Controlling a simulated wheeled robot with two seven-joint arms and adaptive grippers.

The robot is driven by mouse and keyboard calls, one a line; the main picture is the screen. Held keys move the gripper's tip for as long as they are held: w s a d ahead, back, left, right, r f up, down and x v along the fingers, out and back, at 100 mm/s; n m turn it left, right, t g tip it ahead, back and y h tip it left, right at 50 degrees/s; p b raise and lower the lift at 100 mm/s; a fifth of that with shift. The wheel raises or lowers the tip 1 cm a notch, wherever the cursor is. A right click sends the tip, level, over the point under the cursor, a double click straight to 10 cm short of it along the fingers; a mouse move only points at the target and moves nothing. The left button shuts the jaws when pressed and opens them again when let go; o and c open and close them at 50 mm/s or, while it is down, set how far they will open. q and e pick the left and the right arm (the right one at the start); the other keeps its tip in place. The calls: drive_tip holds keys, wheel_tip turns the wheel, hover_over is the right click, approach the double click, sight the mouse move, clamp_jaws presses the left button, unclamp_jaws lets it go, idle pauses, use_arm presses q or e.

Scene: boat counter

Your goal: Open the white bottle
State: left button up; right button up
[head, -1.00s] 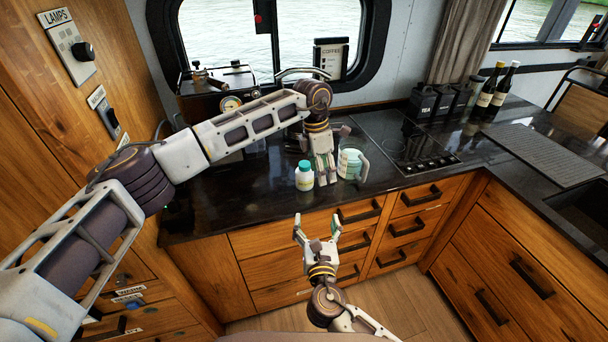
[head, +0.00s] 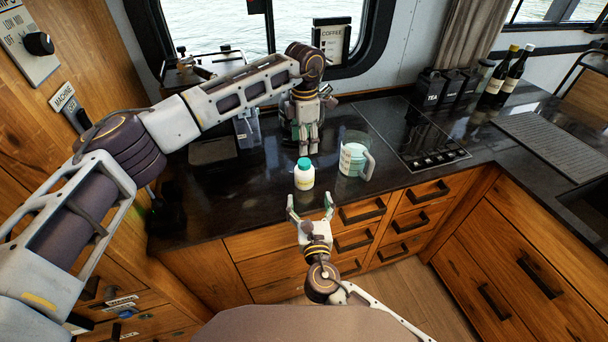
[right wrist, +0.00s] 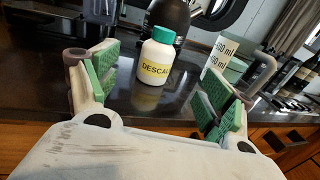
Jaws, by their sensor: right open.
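The white bottle (head: 304,179) stands upright near the front edge of the dark counter, with its teal cap (head: 304,163) on. In the right wrist view the bottle (right wrist: 154,66) shows a yellow label reading "DESCAL", and it stands ahead between the fingers, apart from them. My right gripper (head: 311,202) is open and empty in front of the bottle, at the counter's front edge. My left gripper (head: 308,150) points down behind the bottle, apart from it; its fingers look close together, and their opening is unclear.
A clear measuring jug (head: 352,160) stands right of the bottle. The black cooktop (head: 410,135) lies beyond it. Black canisters (head: 432,90) and dark bottles (head: 512,72) stand at the back right. Wooden drawers (head: 360,212) are below the counter edge.

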sight(304, 169)
drive_tip(key=shift+w, duration=0.2)
drive_tip(key=shift+w+a, duration=0.25)
drive_tip(key=shift+w, duration=2)
drive_tip(key=shift+w+a, duration=0.25)
drive_tip(key=shift+w, duration=1.95)
drive_tip(key=shift+w+a, duration=0.25)
drive_tip(key=shift+w, duration=2)
drive_tip(key=c, duration=1.5)
use_arm(q)
drive_tip(key=shift+c, duration=1)
use_arm(e)
drive_tip(key=c, duration=0.3)
clamp_jaws()
use_arm(q)
drive_tip(key=shift+m, duration=0.3)
drive_tip(key=shift+m, duration=1.9)
